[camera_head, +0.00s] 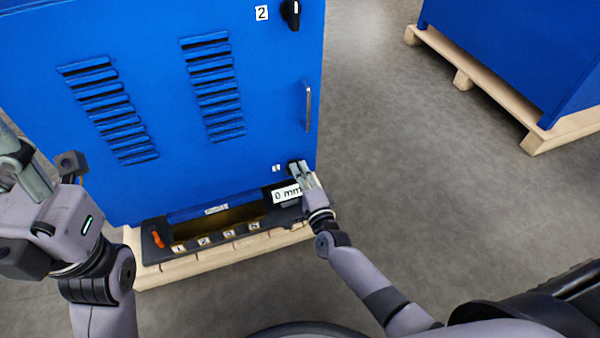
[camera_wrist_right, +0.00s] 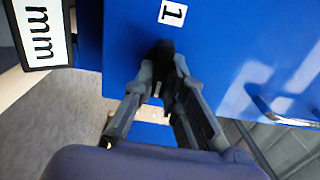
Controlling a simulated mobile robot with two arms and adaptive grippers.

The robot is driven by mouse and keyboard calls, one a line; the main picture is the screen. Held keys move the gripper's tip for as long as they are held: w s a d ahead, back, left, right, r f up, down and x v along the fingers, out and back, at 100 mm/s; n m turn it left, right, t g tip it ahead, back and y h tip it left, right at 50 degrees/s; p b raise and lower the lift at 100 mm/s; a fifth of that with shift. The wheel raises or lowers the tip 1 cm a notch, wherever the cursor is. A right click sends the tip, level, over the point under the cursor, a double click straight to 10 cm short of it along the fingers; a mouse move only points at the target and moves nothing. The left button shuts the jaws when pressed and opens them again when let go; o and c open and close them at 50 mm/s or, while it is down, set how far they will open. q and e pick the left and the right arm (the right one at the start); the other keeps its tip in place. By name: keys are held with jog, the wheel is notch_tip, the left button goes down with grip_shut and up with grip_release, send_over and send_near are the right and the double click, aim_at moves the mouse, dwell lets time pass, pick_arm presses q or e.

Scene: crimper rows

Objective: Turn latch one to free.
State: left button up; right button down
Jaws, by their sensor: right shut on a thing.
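Latch one is a small black knob (camera_head: 292,168) at the lower right corner of the blue cabinet door, beside a small white label 1. In the right wrist view the black knob (camera_wrist_right: 161,50) sits between my fingertips, under the label 1 (camera_wrist_right: 172,13). My right gripper (camera_head: 302,172) is shut on this knob. The fingers hide most of it, so its exact angle is hard to tell. My left gripper (camera_head: 22,165) is at the left edge, away from the latch and partly cut off; its opening is unclear.
Latch two, a black knob (camera_head: 291,13), is at the door's top right by a label 2. A metal handle (camera_head: 308,106) is between. Below are a "0 mm" sign (camera_head: 287,194) and a black tray (camera_head: 150,247) with an orange item. Right of the cabinet is open floor.

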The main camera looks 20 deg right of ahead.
jog(key=c, duration=1.6)
grip_release()
jog(key=shift+c, duration=0.2)
jog(key=shift+s, duration=0.15)
jog(key=s, duration=1.1)
jog(key=shift+s+d, duration=0.2)
jog(key=shift+s, duration=0.2)
